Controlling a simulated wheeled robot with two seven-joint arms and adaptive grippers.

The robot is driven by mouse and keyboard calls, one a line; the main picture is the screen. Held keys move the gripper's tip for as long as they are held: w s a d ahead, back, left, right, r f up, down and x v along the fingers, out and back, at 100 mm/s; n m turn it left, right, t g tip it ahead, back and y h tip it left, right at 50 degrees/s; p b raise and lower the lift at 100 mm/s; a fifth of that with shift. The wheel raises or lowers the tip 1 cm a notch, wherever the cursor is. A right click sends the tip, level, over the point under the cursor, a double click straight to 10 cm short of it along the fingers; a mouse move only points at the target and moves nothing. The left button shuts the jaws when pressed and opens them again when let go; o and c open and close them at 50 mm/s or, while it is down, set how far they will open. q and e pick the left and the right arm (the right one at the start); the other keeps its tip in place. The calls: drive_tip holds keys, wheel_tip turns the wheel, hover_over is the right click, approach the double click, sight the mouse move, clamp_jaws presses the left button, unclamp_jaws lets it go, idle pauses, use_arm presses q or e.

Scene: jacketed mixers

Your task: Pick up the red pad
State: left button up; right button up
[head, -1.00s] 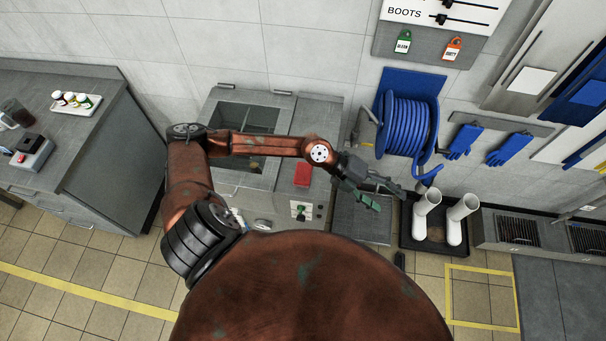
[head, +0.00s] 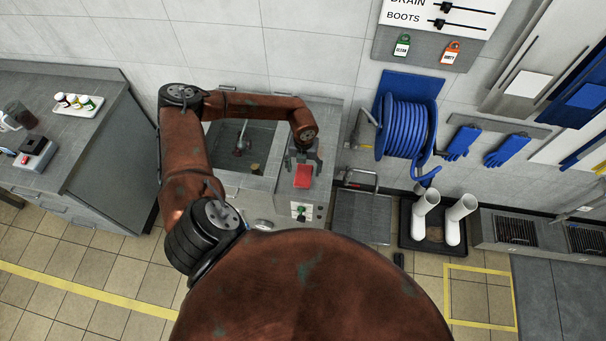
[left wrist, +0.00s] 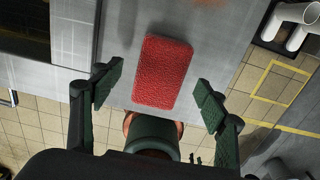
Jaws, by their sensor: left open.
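The red pad (head: 303,175) lies flat on the grey counter (head: 323,122) just right of the sink. In the left wrist view the pad (left wrist: 163,72) is a textured red block with rounded corners. My left gripper (head: 304,165) is over the pad, with one finger to each side of it. In the left wrist view its two green-padded fingers (left wrist: 157,90) are wide apart and empty, and the pad shows between and beyond them. I cannot tell the exact height of the fingers above the pad. My right gripper is in no view.
The sink (head: 262,140) is left of the pad, with a tap inside. A control panel with a green knob (head: 301,210) is on the counter's front. A blue hose reel (head: 405,125) hangs on the wall to the right. White boots (head: 455,218) stand in a tray.

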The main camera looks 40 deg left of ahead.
sight(304, 172)
use_arm(q)
drive_tip(key=shift+f, duration=1.2)
drive_tip(key=shift+c, duration=0.5)
drive_tip(key=c, duration=0.9)
drive_tip(key=shift+r, duration=0.1)
